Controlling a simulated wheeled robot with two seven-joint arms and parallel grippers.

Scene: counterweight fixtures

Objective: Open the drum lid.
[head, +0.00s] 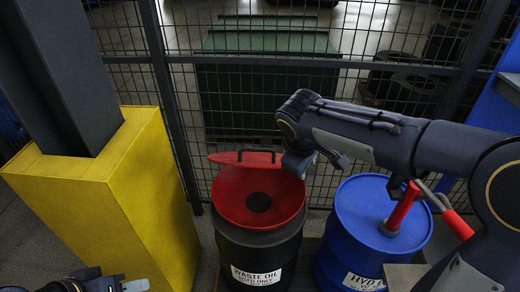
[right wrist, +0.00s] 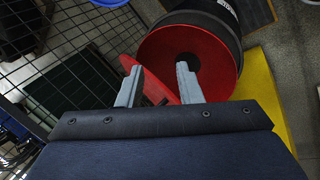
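The drum (head: 258,255) is black with a "WASTE OIL" label and a red funnel top (head: 232,205) with a dark hole in its middle. Its red lid (head: 225,158) stands raised at the back rim, seen nearly edge-on, with a black handle on it. In the right wrist view the lid (right wrist: 152,84) shows between and beyond the fingers, with the funnel (right wrist: 215,65) behind. My right gripper (right wrist: 160,67) is open, its fingers apart; no grip on the lid shows. My left gripper (head: 105,284) is at the bottom left edge, partly cut off, its fingers unclear.
A blue drum (head: 350,222) with a red-handled pump (head: 402,207) stands right of the black drum, under my right arm. A yellow post guard (head: 120,200) stands to the left. A wire mesh fence (head: 330,100) runs behind the drums.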

